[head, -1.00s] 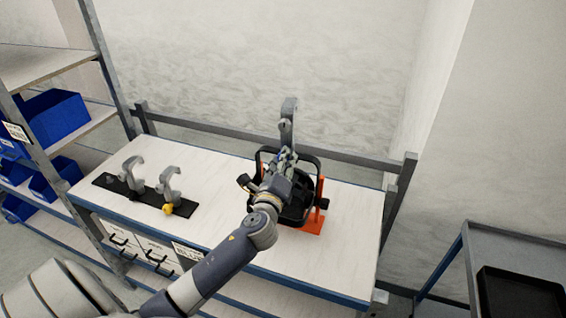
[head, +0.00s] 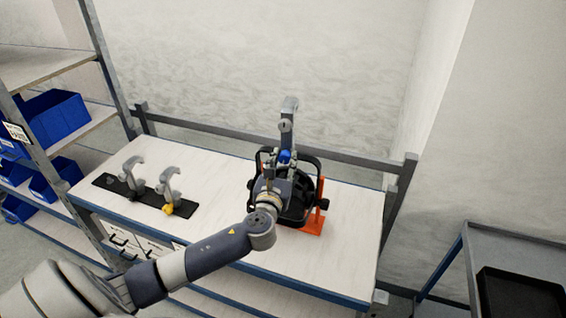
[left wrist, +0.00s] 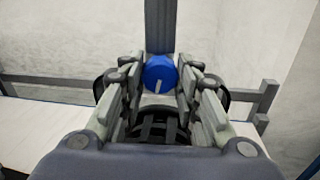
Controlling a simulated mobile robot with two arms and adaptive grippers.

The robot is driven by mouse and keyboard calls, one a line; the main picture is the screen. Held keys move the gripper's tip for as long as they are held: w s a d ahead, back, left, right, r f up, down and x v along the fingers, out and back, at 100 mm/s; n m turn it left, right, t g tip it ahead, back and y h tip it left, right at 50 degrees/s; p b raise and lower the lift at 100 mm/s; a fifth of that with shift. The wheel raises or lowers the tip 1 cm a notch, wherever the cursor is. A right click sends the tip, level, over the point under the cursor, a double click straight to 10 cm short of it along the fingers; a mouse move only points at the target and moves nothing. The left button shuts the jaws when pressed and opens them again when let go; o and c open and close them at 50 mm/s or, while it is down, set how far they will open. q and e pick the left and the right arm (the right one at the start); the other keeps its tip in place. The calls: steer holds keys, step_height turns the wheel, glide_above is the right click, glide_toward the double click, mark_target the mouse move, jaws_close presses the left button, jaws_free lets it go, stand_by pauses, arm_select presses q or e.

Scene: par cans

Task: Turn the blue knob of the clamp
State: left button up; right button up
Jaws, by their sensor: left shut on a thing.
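The clamp (head: 288,112) is a grey hook standing upright above a black par can (head: 306,197) on an orange stand (head: 318,221). Its blue knob (head: 285,156) faces me, and a pale mark shows on its lower face in the left wrist view (left wrist: 160,73). My left gripper (head: 283,161) reaches over the par can and is shut on the blue knob. In the left wrist view its fingertips (left wrist: 161,78) sit on either side of the knob. My right gripper is not in view.
Two more grey clamps stand on a black strip (head: 107,181) at the table's left; one has a yellow knob (head: 167,209). A rail (head: 220,137) runs along the table's back. Shelves with blue bins (head: 57,115) stand left, a grey cart (head: 500,245) right.

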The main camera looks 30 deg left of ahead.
arm_select(q)
steer(key=m, duration=0.7)
steer(key=shift+a+r, duration=0.15)
steer(key=shift+r, duration=0.15)
steer(key=m, duration=0.7)
steer(key=shift+f+m, duration=0.1)
steer(key=shift+m, duration=0.2)
steer(key=m, duration=0.4)
steer(key=shift+m, duration=0.4)
steer(key=shift+w+d+f+m, duration=0.1)
steer(key=shift+d+m, duration=0.1)
steer(key=shift+m, duration=2)
steer(key=shift+f+m, duration=0.15)
steer(key=shift+m, duration=0.65)
